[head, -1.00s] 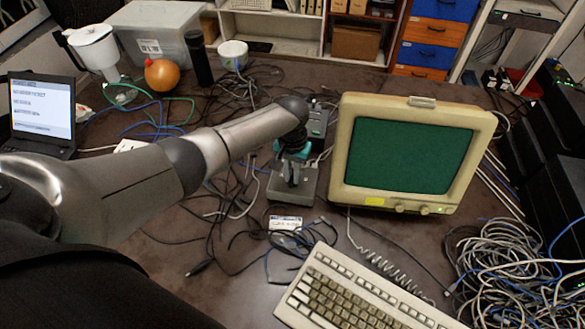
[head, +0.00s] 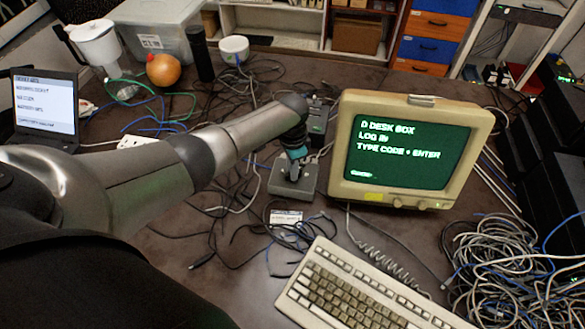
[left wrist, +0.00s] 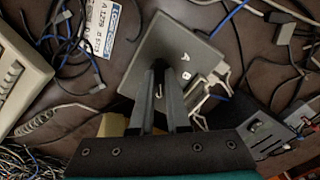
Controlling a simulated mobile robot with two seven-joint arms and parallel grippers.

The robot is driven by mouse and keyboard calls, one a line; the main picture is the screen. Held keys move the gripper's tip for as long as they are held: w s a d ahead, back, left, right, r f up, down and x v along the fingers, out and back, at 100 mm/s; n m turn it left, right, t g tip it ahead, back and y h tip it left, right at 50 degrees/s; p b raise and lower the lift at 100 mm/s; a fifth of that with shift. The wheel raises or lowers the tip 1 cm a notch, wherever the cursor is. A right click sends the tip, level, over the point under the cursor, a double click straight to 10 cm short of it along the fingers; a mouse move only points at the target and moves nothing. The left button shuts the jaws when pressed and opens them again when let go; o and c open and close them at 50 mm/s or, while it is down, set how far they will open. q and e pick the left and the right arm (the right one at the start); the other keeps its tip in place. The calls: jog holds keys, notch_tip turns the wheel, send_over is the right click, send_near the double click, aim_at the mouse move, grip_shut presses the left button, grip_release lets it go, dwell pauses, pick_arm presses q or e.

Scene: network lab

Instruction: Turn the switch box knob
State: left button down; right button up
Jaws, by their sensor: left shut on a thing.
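The grey switch box (head: 306,184) sits on the dark table, left of the old monitor. It also shows in the left wrist view (left wrist: 196,50), with the letters A and B on its top. My left gripper (head: 292,176) reaches down onto the top of the box. In the left wrist view its two fingers (left wrist: 160,72) are shut on the knob, which they mostly hide. I cannot tell which letter the knob points to. The monitor (head: 408,152) shows green-screen text with a log in line and "TYPE CODE + ENTER". My right gripper is not in view.
A cream keyboard (head: 360,296) lies in front of the monitor. Loose cables surround the box, and a thick cable pile (head: 505,265) lies at the right. A paper label (head: 286,217) lies before the box. A laptop (head: 45,108) stands at the left.

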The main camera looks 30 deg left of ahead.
pick_arm(q)
jog(key=shift+w+m, duration=0.1)
jog(key=shift+m, duration=0.4)
jog(key=c, duration=0.9)
grip_release()
jog(key=shift+r, duration=0.1)
notch_tip(320, 180, up, 15)
jog(key=p, duration=0.4)
